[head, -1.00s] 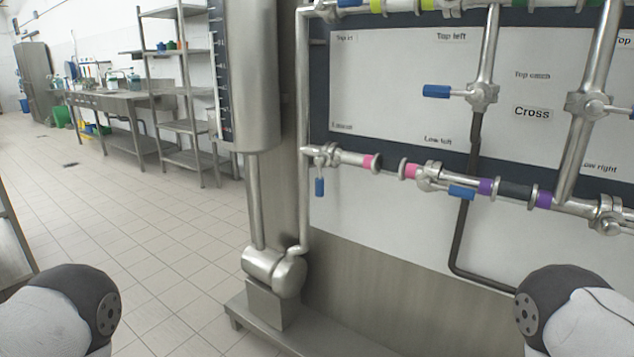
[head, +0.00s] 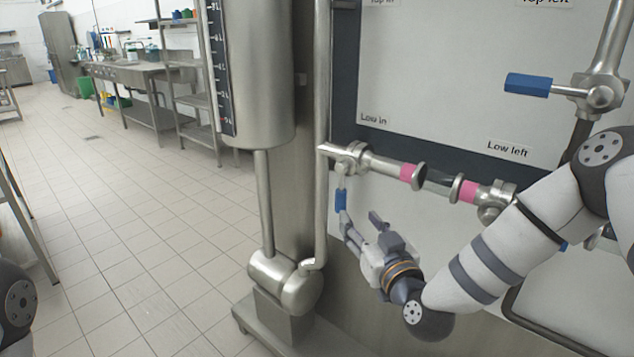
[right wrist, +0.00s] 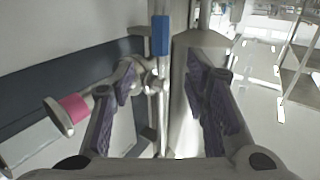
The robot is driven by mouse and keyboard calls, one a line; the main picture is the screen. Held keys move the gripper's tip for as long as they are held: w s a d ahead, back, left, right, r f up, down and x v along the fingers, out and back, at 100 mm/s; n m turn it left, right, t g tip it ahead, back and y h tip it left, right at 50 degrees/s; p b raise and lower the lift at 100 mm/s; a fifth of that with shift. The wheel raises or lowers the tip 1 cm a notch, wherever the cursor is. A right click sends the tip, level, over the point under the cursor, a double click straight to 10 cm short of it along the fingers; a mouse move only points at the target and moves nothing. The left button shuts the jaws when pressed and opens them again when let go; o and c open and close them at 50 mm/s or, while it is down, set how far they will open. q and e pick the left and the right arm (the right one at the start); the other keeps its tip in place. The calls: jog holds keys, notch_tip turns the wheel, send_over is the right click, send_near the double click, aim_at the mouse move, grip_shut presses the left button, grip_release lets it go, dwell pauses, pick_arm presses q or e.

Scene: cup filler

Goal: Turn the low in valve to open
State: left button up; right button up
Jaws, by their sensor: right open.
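The low in valve (head: 347,158) sits on the pipe below the "Low in" label (head: 374,120). Its blue handle (head: 341,201) hangs down, across the line of the horizontal pipe. My right gripper (head: 361,223) is open, just below and to the right of the handle in the head view. In the right wrist view the blue handle (right wrist: 161,35) shows beyond the gap between the open fingers of my right gripper (right wrist: 160,78). No contact can be made out. My left gripper is out of view.
A steel tank (head: 255,75) and a pump (head: 285,280) stand left of the valve. Pink-ringed pipe (head: 410,174) runs right, with another blue handle (head: 528,85) above. The white panel (head: 440,60) is behind. Tiled floor (head: 130,230) at left is clear.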

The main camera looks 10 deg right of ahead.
aim_at(343, 199)
jog(key=w, duration=0.3)
jog(key=w+b, duration=0.1)
jog(key=w, duration=0.3)
jog(key=w+a+b, duration=0.1)
jog(key=w, duration=0.2)
jog(key=shift+w, duration=0.3)
jog(key=shift+w+r, duration=0.2)
jog(key=shift+w, duration=0.15)
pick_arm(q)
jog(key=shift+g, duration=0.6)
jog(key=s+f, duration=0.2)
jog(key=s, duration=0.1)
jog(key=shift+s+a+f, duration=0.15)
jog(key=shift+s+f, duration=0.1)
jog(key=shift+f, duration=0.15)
pick_arm(e)
grip_shut()
